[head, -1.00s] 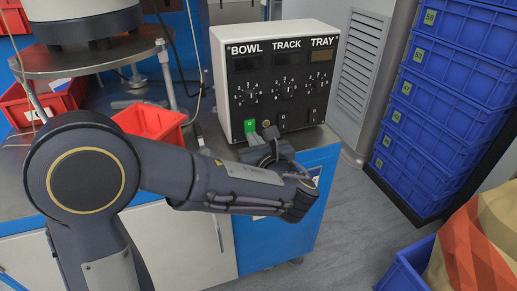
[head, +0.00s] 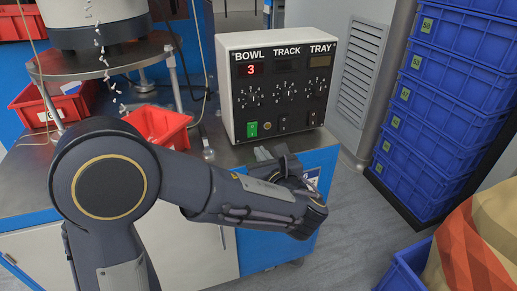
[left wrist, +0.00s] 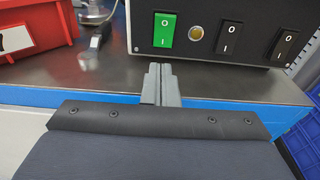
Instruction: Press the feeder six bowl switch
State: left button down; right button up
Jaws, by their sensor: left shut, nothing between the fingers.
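The feeder control box (head: 230,95) stands on the bench, with columns marked BOWL, TRACK and TRAY. Its bowl switch (head: 252,129) is green, and the bowl display (head: 252,70) shows a red 3. The green switch also shows in the left wrist view (left wrist: 165,30). My left gripper (head: 262,154) is shut and empty, in front of and below the switch, apart from the panel. In the left wrist view its fingertips (left wrist: 160,68) point at the panel just below the green switch. My right gripper is not in view.
Black track (head: 283,124) and tray switches (head: 312,119) sit to the right of the green one. Red bins (head: 158,125) stand on the bench to the left. Blue crates (head: 440,100) are stacked at the right. Small parts fall from the bowl feeder at the left.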

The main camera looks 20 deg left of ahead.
pick_arm(q)
jog(key=s+d+f+p, duration=0.1)
jog(key=s+d, duration=0.4)
jog(key=s, duration=0.2)
jog(key=shift+s+p, duration=0.15)
jog(key=shift+p, duration=0.2)
jog(key=shift+d, duration=0.1)
jog(key=s+a+f+n+g, duration=0.2)
jog(key=s+a+n+g, duration=0.25)
jog(key=a, duration=0.35)
jog(key=s+a+f+n+g, duration=0.3)
jog(key=a+n+g, duration=0.2)
jog(key=a+n, duration=0.15)
jog(key=s+a+f+n+g+h, duration=0.1)
jog(key=s+f+n+g+h, duration=0.25)
jog(key=s+n+h, duration=0.7)
jog(key=d+r+n+t+p, duration=0.1)
jog(key=r+n+p, duration=0.2)
jog(key=r+p, duration=0.7)
jog(key=s+d+r+n+t+h+p, duration=0.1)
jog(key=r+n+t+p, duration=0.1)
jog(key=r+p, duration=0.9)
jog(key=d+r+n+t+h+p, duration=0.1)
jog(key=r+n+p, duration=0.3)
jog(key=r+p, duration=0.6)
notch_tip(320, 180, up, 4)
jog(key=shift+s+f+t, duration=0.2)
jog(key=shift+t, duration=0.2)
